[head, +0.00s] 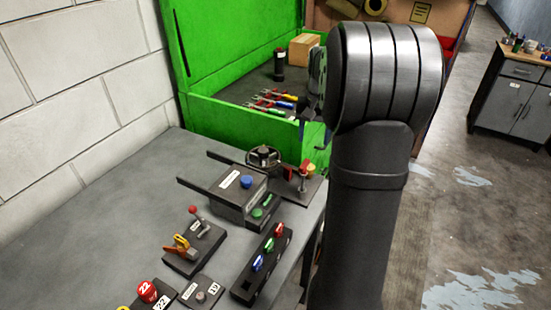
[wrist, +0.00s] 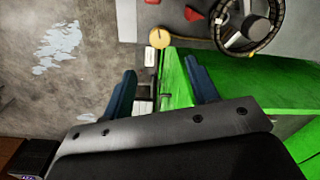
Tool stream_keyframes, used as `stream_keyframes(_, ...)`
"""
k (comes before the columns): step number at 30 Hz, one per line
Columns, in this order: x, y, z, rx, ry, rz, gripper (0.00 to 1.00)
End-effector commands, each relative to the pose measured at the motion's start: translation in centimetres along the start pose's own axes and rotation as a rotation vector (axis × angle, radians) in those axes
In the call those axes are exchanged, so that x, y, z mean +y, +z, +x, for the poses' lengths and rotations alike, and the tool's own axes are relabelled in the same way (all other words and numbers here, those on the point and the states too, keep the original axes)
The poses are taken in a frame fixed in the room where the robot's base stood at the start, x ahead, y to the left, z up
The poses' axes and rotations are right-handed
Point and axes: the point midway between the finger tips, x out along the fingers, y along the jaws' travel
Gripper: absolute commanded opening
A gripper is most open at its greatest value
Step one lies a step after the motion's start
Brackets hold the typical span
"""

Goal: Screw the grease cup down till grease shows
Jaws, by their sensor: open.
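A round yellow cap (wrist: 160,38), which looks like the grease cup, shows near the top of the wrist view, with a small pale label below it. In the head view a yellow-topped fitting (head: 310,169) with a red part stands at the right of the grey panel, probably the same cup. My gripper (wrist: 160,67) is open and empty; its two blue fingers point toward the yellow cap and stand apart from it. In the head view my arm hides most of the gripper. No grease can be made out.
A dark handwheel (head: 264,157) stands beside the cup, and also shows in the wrist view (wrist: 248,24). A green open box (head: 214,116) holding tools rises behind. Levers, coloured switches and a blue-button box (head: 238,196) crowd the bench (head: 90,220). A cabinet (head: 510,95) stands far right.

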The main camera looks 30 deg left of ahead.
Motion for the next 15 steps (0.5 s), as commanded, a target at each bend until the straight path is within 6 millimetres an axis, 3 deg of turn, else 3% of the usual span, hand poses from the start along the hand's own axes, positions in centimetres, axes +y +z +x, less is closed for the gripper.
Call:
stream_keyframes(9,-0.5,-0.1,-4.9,-0.001,0.021,-0.459,0.54)
stream_keyframes(15,-0.6,0.1,-6.6,-0.009,0.029,-0.645,0.54)
